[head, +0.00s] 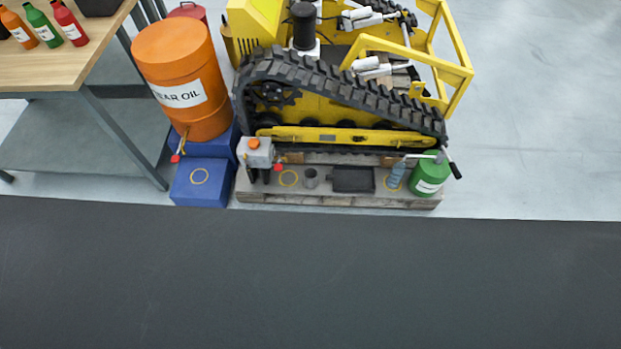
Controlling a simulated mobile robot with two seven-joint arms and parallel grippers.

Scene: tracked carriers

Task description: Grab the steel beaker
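Neither of my grippers shows in the head view.
The tracked carrier (340,100) rises right behind the ledge. A dark tray (352,179), a blue bottle (397,175) and a green can (430,175) stand on the right. An orange gear-oil drum (182,80) and a workbench (60,60) are left. The dark floor (310,280) in front is clear.

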